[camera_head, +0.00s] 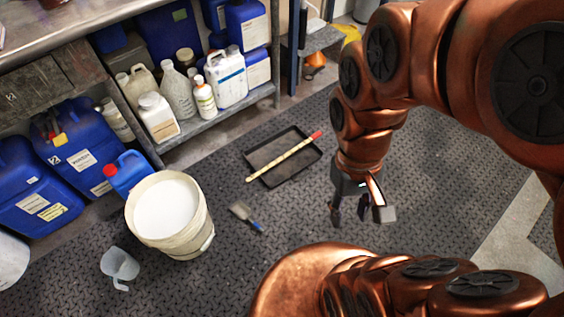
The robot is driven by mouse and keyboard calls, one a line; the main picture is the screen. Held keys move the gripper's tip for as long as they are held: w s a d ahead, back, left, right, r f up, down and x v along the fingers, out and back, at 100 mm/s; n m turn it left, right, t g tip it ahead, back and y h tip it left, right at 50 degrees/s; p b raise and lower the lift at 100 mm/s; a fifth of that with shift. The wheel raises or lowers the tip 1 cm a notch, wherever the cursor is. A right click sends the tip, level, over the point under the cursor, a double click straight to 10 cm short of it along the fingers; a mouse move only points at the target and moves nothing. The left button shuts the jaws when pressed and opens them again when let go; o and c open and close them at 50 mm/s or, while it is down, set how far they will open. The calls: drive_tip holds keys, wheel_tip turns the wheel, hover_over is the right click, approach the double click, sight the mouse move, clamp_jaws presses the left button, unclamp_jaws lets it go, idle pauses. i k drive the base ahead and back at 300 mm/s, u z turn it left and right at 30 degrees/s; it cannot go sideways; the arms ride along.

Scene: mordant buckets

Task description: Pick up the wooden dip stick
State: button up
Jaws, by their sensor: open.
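The wooden dip stick (283,158) is a long, thin, pale stick with a red end. It lies diagonally across a black shallow tray (262,152) on the floor, its red end at the upper right and its pale end past the tray's left edge. My gripper (357,216) is open and empty, pointing down, to the right of and nearer than the tray. It is apart from the stick. The whole stick shows.
A bucket of white liquid (203,232) stands on the floor at left, with a clear jug (119,266) and a brush (247,216) nearby. A metal shelf (222,118) holding several containers stands behind. Patterned floor right of the tray is clear.

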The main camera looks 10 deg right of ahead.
sight(318, 134)
drive_tip(key=u, duration=0.5)
drive_tip(key=k, duration=1.15)
drive_tip(key=z, duration=0.25)
drive_tip(key=i, duration=0.65)
drive_tip(key=z, duration=1.05)
drive_tip(key=i, duration=1.5)
drive_tip(key=u, duration=1.1)
drive_tip(key=i, duration=0.55)
drive_tip(key=u, duration=0.65)
